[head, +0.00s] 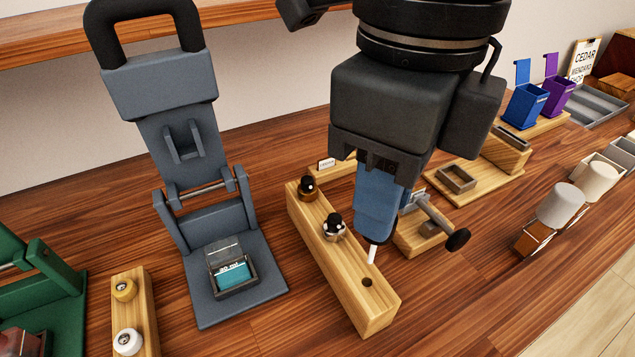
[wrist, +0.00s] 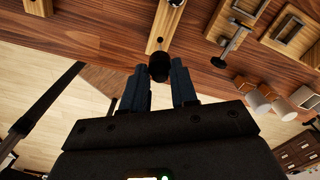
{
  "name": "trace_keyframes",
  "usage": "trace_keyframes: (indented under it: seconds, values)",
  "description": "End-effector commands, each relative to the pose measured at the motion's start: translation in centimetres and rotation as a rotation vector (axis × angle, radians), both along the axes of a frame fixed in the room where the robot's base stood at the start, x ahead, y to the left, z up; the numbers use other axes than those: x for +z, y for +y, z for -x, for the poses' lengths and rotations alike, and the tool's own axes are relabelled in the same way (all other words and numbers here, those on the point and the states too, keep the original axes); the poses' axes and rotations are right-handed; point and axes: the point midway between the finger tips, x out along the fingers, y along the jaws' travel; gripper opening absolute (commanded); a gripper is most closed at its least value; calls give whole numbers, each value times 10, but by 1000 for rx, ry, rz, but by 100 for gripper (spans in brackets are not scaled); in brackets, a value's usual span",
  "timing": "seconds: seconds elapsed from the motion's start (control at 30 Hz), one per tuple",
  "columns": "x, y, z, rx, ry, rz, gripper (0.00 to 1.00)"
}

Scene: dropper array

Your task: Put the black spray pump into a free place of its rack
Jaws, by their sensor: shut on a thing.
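My gripper (head: 378,222) is shut on the black spray pump; its fingers hide most of the pump in the head view, where a white tube (head: 372,254) points down below them. In the wrist view the pump's black top (wrist: 159,66) shows between the fingertips. The rack is a long light-wood block (head: 345,285). Two black-topped pieces (head: 307,186) (head: 334,225) stand in its far and middle places. An empty dark hole (head: 367,282) is near its front end. The tube is above the block, a little behind the hole in the picture, apparently not touching it.
A grey press-like stand (head: 235,300) with a teal-labelled box is left of the rack. Another wooden block (head: 148,310) with yellow and white tops is further left. A small wooden stand with a dark-knobbed rod (head: 457,239) is close on the right. White-topped pieces (head: 562,205) stand further right.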

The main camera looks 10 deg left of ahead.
Motion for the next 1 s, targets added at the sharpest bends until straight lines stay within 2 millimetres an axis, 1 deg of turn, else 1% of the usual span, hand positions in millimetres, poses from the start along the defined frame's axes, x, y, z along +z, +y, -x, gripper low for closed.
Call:
trace_keyframes:
  seconds: [0.1,0.57,0.6,1.0]
  values:
    - [0,-3,1,13,0,2,1]
    - [1,-3,1,12,3,1,1]
    - [-5,-3,1,12,2,1,1]
    - [-38,-3,1,11,1,0,1]
